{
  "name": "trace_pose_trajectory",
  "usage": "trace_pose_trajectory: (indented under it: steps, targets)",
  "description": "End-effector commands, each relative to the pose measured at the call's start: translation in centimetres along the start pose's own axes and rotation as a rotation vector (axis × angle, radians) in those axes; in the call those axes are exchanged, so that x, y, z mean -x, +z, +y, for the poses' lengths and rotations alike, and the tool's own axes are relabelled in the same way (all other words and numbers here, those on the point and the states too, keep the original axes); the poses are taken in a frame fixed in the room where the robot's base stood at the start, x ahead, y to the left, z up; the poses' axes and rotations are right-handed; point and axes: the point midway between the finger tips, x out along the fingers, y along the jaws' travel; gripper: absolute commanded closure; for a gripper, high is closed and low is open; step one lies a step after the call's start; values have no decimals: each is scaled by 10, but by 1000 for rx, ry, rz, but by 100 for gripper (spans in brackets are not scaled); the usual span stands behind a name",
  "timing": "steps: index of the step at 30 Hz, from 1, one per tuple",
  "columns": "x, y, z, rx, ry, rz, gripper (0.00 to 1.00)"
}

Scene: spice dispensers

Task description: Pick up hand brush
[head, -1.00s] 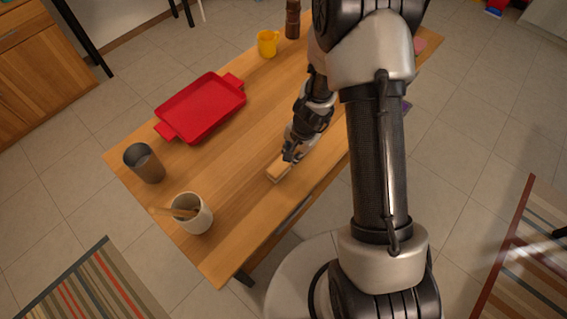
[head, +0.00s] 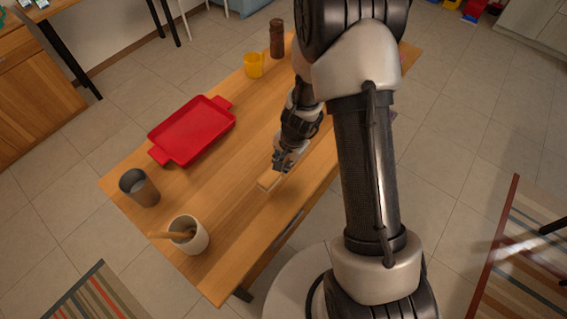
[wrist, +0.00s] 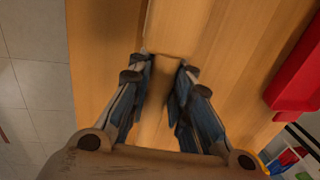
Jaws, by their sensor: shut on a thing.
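The hand brush (head: 267,181) is a light wooden block near the front edge of the table. In the wrist view its wooden body (wrist: 160,80) runs between the two fingers of my gripper (wrist: 159,84). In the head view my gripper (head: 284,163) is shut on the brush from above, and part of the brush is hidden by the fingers. The brush seems to be at or just above the tabletop; I cannot tell whether it touches.
Bare tabletop lies between the tray and the brush.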

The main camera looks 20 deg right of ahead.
Motion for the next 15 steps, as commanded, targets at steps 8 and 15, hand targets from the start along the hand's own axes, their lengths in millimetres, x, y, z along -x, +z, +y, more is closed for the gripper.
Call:
trace_pose_trajectory:
  steps: [8,15]
  targets:
    - [84,-1,-18,2,-3,2,100]
    - [129,0,-26,1,-1,1,100]
